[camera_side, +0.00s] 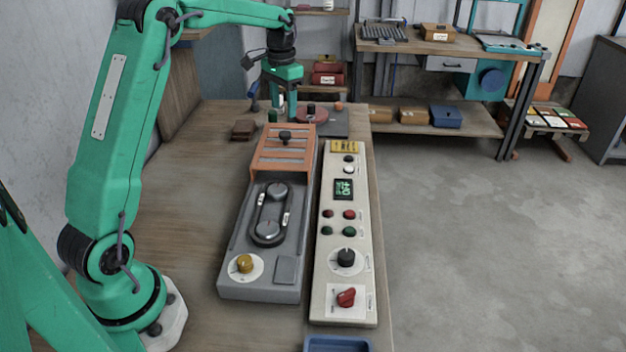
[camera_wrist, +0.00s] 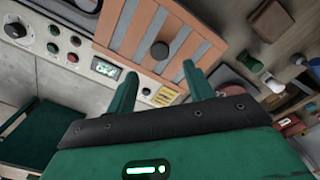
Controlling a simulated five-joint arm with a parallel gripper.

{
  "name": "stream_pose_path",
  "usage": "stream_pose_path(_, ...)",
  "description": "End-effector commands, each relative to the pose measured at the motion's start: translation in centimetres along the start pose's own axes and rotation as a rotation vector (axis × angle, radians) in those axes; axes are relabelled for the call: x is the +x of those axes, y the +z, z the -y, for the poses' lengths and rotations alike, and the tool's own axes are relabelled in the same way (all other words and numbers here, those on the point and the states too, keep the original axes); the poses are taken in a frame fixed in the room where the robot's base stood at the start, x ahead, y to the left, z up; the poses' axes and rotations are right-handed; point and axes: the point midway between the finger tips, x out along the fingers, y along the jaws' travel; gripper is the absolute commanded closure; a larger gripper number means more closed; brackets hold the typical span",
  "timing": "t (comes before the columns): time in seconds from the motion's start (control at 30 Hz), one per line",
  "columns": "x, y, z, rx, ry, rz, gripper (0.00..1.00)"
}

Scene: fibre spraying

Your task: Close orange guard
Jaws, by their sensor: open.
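The orange slatted guard (camera_side: 270,160) sits over the far end of the grey machine housing (camera_side: 237,270). A dark round knob (camera_side: 285,136) stands on its top. The belt and two pulleys (camera_side: 270,213) lie uncovered in front of the guard. My gripper (camera_side: 284,108) hangs just beyond the guard's far end, fingers pointing down. In the wrist view the guard (camera_wrist: 125,30) and its knob (camera_wrist: 160,50) show past my open, empty gripper (camera_wrist: 160,70). The knob appears between the fingertips there but looks apart from them.
A cream control panel (camera_side: 333,262) with buttons, knobs and a green display stands right of the machine. A brown block (camera_side: 243,130) lies left of the guard. A dark mat with a reddish disc (camera_side: 315,115) and small bottles are behind.

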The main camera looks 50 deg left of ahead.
Motion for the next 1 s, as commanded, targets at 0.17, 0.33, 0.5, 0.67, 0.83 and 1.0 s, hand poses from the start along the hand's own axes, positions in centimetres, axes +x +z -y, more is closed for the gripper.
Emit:
stream_pose_path(0.17, 0.8, 0.0, 0.0, 0.0, 0.001, 0.002, 0.48)
stream_pose_path(0.33, 2.5, 0.1, -0.1, 0.0, 0.001, 0.003, 0.48)
stream_pose_path(0.5, 4.6, 0.1, -0.1, 0.0, 0.001, 0.003, 0.48)
stream_pose_path(0.67, 6.4, 0.1, -0.1, 0.0, 0.001, 0.002, 0.48)
stream_pose_path(0.83, 7.5, 0.1, -0.1, 0.0, 0.0, 0.001, 0.48)
stream_pose_path(1.0, 7.8, 0.1, -0.1, 0.0, 0.0, 0.0, 0.48)
